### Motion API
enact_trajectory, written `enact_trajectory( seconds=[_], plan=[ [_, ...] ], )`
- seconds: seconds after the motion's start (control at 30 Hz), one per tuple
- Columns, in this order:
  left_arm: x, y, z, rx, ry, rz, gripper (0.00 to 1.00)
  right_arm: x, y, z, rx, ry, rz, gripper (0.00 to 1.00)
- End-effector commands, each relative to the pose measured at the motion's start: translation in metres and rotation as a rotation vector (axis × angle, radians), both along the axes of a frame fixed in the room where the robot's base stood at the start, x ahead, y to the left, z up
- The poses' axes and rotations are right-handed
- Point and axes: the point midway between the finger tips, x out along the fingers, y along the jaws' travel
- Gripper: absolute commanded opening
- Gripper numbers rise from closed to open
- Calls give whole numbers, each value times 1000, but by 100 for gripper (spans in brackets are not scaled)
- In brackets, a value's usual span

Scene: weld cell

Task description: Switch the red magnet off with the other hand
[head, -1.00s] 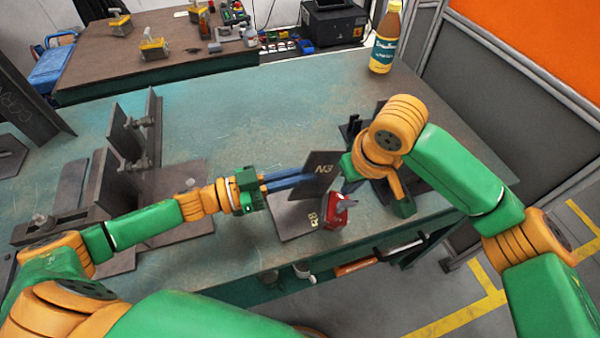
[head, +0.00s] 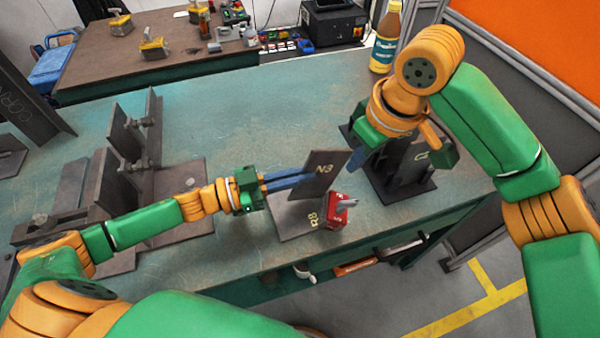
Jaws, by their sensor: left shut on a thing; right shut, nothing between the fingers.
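The red magnet (head: 334,217) sits at the right edge of a flat plate marked R8 (head: 297,221), against the lower right of an upright plate marked N3 (head: 322,177). A grey lever on its top points to the right. My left gripper (head: 308,178) is shut on the N3 plate, its blue fingers reaching in from the left. My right gripper (head: 356,158) is shut and empty, above and to the right of the magnet and apart from it, beside the N3 plate's right edge. Its fingertips are partly hidden.
A dark fixture (head: 400,185) stands under my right arm. A yellow bottle (head: 385,40) stands at the table's back right. Steel angle fixtures (head: 150,140) fill the left of the green table (head: 225,120). The middle back of the table is clear.

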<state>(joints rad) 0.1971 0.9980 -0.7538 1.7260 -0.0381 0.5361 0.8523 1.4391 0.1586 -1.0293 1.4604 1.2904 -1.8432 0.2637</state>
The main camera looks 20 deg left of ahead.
Motion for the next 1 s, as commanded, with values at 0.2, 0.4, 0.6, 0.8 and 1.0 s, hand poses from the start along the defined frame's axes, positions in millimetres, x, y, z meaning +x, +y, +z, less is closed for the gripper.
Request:
enact_trajectory(
  seconds=[0.2,0.4,0.6,0.8,1.0],
  plan=[
    [0,0,-2,3,3,1,0,4,1,4,15,-6,197,0],
    [0,0,-2,3,3,1,0,3,1,-34,14,-2,197,0],
    [0,0,-2,3,3,1,0,3,1,-69,15,-5,196,0],
    [0,0,-2,3,3,1,0,4,1,-87,16,-7,196,0],
    [0,0,-2,3,3,1,0,4,1,-88,16,-7,196,0]
  ],
)
